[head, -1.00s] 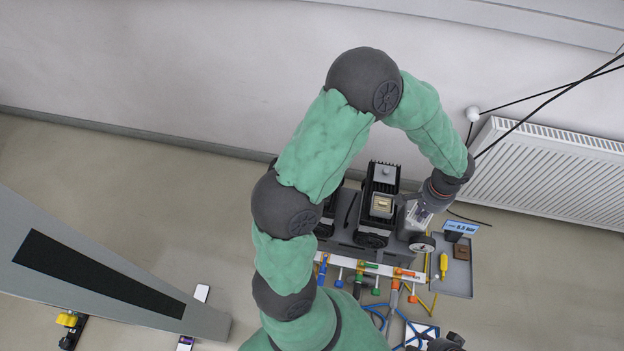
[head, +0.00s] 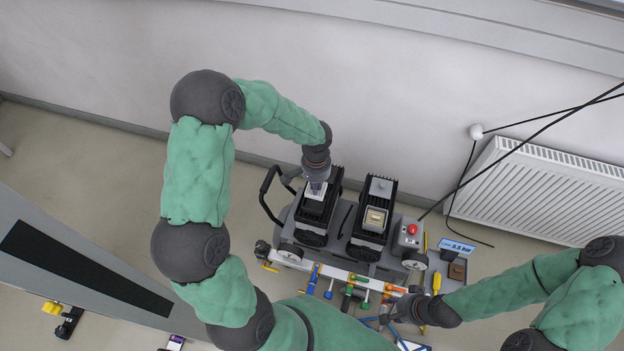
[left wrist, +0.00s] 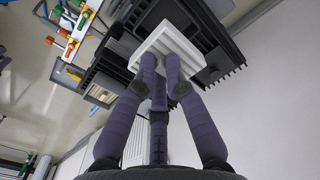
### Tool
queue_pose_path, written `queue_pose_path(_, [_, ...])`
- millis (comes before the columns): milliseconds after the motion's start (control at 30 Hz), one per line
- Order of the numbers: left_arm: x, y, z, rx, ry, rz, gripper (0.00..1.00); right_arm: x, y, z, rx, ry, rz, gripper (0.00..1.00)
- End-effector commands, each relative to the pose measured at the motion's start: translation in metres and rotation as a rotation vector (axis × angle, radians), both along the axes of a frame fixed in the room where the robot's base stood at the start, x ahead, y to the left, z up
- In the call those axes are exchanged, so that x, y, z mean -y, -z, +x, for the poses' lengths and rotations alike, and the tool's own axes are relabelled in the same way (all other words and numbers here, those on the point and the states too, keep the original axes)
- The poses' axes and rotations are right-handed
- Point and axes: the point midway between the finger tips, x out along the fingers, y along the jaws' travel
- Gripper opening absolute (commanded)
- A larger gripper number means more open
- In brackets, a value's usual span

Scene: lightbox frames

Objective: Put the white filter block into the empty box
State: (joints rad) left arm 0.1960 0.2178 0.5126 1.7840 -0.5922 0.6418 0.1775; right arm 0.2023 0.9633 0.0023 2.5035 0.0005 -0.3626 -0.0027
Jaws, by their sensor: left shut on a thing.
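The white filter block (left wrist: 150,45) is ribbed and sits between the fingers of my left gripper (left wrist: 162,72). In the head view my left gripper (head: 315,190) holds it at the left black finned box (head: 312,236). The block hides much of that box's opening, so I cannot tell whether it touches the box or is inside. The right black finned box (head: 388,190) holds a beige block (head: 375,219), which also shows in the left wrist view (left wrist: 101,94). My right gripper (head: 402,308) is low in the head view, over the tool rail; its fingers are unclear.
Both boxes stand on a grey wheeled machine with a black handle (head: 267,190) at its left. A red button (head: 411,229) is right of the boxes. A rail with coloured valves (head: 335,278) runs in front. A radiator (head: 545,185) is at the wall.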

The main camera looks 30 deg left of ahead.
Motion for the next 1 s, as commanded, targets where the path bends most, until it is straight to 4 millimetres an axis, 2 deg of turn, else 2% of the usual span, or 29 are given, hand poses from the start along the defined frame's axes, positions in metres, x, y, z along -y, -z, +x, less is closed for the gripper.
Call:
queue_pose_path(100, [-0.005, -0.001, -0.001, 0.001, 0.006, 0.000, 0.00, 0.000, -0.002, 0.000, -0.001, 0.001, 0.000, 0.40])
queue_pose_path(467, [-0.004, 0.000, -0.002, -0.001, 0.015, 0.004, 0.00, 0.000, 0.000, 0.000, -0.001, 0.001, 0.000, 0.40])
queue_pose_path(667, [-0.004, 0.009, -0.002, -0.002, 0.014, 0.003, 0.00, 0.000, 0.007, 0.000, -0.001, 0.000, 0.000, 0.40])
queue_pose_path(1000, [-0.004, 0.037, -0.001, -0.001, 0.013, 0.003, 0.00, 0.000, 0.029, 0.000, -0.001, 0.000, 0.000, 0.40])
